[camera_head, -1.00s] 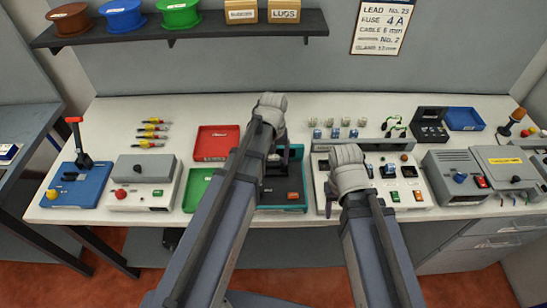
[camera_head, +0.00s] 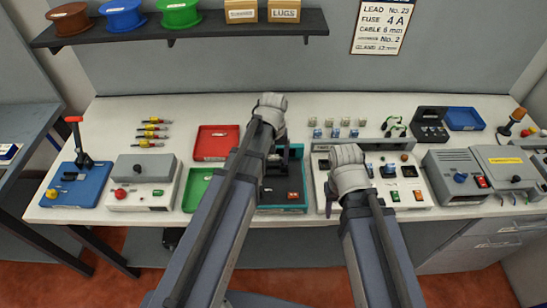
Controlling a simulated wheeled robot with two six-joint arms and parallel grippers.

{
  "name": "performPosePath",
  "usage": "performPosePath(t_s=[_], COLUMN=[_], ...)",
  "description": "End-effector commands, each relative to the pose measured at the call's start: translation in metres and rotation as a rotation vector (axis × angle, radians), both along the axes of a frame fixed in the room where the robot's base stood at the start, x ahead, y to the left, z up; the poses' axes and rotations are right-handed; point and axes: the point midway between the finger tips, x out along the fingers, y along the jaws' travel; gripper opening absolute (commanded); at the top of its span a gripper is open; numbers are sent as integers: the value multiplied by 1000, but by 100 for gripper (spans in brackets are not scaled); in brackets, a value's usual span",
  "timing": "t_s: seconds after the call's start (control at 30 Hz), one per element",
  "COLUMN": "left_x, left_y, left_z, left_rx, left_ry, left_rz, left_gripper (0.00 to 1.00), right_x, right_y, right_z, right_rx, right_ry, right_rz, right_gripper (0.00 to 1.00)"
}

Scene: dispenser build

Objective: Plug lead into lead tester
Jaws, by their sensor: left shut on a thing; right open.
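My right gripper (camera_head: 347,160) is open over the left part of a cream panel (camera_head: 410,190) with red, green and black switches. Its fingertips are mostly hidden by its wrist. No lead is clearly visible in either gripper. I cannot tell for sure which device is the lead tester.
Red (camera_head: 216,142) and green (camera_head: 197,187) trays lie left of my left arm. A blue press (camera_head: 77,183) and a grey-white machine (camera_head: 143,182) stand further left. Grey boxes (camera_head: 455,174) and a blue tray (camera_head: 464,118) are at right. A shelf (camera_head: 180,36) hangs behind.

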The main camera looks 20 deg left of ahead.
Motion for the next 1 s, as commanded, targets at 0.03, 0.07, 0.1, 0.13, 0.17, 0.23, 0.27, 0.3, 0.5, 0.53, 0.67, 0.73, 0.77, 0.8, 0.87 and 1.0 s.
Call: performPosePath(t_s=[0.03,0.07,0.1,0.13,0.17,0.23,0.27,0.3,0.5,0.53,0.67,0.73,0.77,0.8,0.87,1.0], left_x=[0,0,0,0,0,0,0,0,0,0,0,0,0,0,0,0], left_y=[0,0,0,0,0,0,0,0,0,0,0,0,0,0,0,0], left_z=[-1,-2,-2,-2,-3,-4,-4,-4,-5,-5,-5,-5,-5,-5,-5,-5], left_rx=[0,0,0,0,0,0,0,0,0,0,0,0,0,0,0,0], left_ry=[0,0,0,0,0,0,0,0,0,0,0,0,0,0,0,0], left_rz=[0,0,0,0,0,0,0,0,0,0,0,0,0,0,0,0], left_gripper=[26,26,26,26,26,26,26,26,26,26,26,26,26,87,94,100], right_x=[0,0,0,0,0,0,0,0,0,0,0,0,0,0,0,0], right_y=[0,0,0,0,0,0,0,0,0,0,0,0,0,0,0,0], right_z=[-1,-2,-2,-2,-3,-4,-4,-4,-5,-5,-5,-5,-5,-5,-5,-5], right_rx=[0,0,0,0,0,0,0,0,0,0,0,0,0,0,0,0], right_ry=[0,0,0,0,0,0,0,0,0,0,0,0,0,0,0,0], right_rz=[0,0,0,0,0,0,0,0,0,0,0,0,0,0,0,0], right_gripper=[50,50,50,50,50,50,50,50,50,50,50,50,50,50,50,50])
